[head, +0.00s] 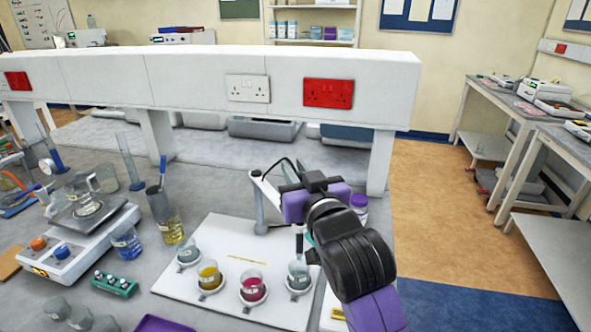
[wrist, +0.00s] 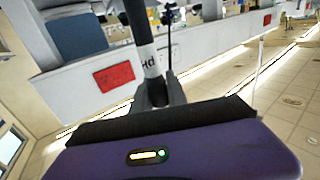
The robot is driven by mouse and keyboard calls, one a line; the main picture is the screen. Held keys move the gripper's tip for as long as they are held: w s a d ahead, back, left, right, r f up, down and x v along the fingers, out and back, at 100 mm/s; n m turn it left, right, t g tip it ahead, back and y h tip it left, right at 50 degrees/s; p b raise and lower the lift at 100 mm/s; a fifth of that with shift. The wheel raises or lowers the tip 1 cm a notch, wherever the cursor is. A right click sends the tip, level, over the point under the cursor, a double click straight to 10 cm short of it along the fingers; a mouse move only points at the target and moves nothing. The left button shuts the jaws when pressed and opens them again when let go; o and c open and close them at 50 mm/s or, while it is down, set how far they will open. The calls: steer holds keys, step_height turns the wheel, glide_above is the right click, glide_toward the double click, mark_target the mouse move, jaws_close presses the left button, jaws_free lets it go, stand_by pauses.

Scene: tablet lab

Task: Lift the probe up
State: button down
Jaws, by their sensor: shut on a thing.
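The probe (wrist: 148,60) is a dark rod with a white label in the wrist view. My gripper (wrist: 158,95) is shut on it. In the head view the dark probe (head: 299,242) stands roughly upright beside my gripper (head: 309,252), just above or at the mouth of the right-hand beaker (head: 298,276) of pale liquid. I cannot tell whether its lower end is inside that beaker. A grey stand (head: 260,212) with a thin arm and a dark cable is behind my gripper.
A white board (head: 215,313) carries the beaker and others with yellow (head: 208,276), pink (head: 252,287) and grey-blue (head: 188,250) contents. A purple-lidded bottle (head: 360,206) is close behind my arm. A balance (head: 75,250) and glassware crowd the left. A white shelf (head: 205,75) spans the back.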

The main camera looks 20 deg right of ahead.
steer(key=shift+r, duration=0.4)
steer(key=c, duration=1.5)
jaws_free()
steer(key=shift+o, duration=0.9)
steer(key=shift+f, duration=0.1)
steer(key=s+b, duration=0.1)
steer(key=s, duration=0.6)
steer(key=shift+s+a+b, duration=0.3)
steer(key=shift+s, duration=0.1)
